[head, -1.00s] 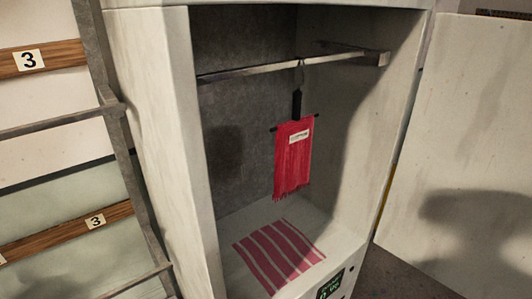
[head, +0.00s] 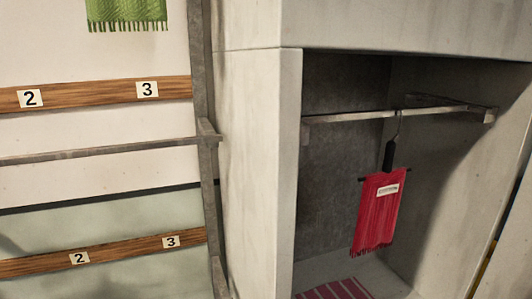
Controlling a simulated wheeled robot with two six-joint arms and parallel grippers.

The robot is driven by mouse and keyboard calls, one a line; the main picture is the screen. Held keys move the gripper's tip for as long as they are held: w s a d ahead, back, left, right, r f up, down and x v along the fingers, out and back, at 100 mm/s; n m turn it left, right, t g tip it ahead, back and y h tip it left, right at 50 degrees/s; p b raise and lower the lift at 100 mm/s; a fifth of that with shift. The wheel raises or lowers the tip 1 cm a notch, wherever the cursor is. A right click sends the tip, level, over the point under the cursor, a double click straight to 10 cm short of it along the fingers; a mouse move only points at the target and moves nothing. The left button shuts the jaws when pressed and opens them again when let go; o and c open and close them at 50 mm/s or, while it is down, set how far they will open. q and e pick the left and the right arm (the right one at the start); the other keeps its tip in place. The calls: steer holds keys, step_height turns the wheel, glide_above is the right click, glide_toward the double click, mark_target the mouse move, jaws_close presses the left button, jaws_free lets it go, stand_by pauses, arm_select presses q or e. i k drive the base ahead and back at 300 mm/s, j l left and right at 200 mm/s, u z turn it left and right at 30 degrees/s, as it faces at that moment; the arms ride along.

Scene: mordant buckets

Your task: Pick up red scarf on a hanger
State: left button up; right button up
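The red scarf (head: 377,211) hangs on its hanger (head: 389,155) inside an open grey cabinet. The hanger has a dark grip and a thin hook over the metal rail (head: 350,115). The scarf has a white label near its top and a fringe at its lower edge. It hangs clear of the cabinet floor. Neither of my grippers shows in the head view.
The cabinet's left wall (head: 258,170) stands between the scarf and a metal rack (head: 202,130). Wooden strips (head: 100,93) numbered 2 and 3 run across the rack. A green fringed cloth (head: 126,12) hangs at the top. A red striped patch (head: 335,290) lies on the cabinet floor.

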mark_target(381, 194)
steer(key=k+l, duration=0.1)
steer(key=l, duration=0.7)
steer(key=k+l+u, duration=0.1)
steer(key=l, duration=0.3)
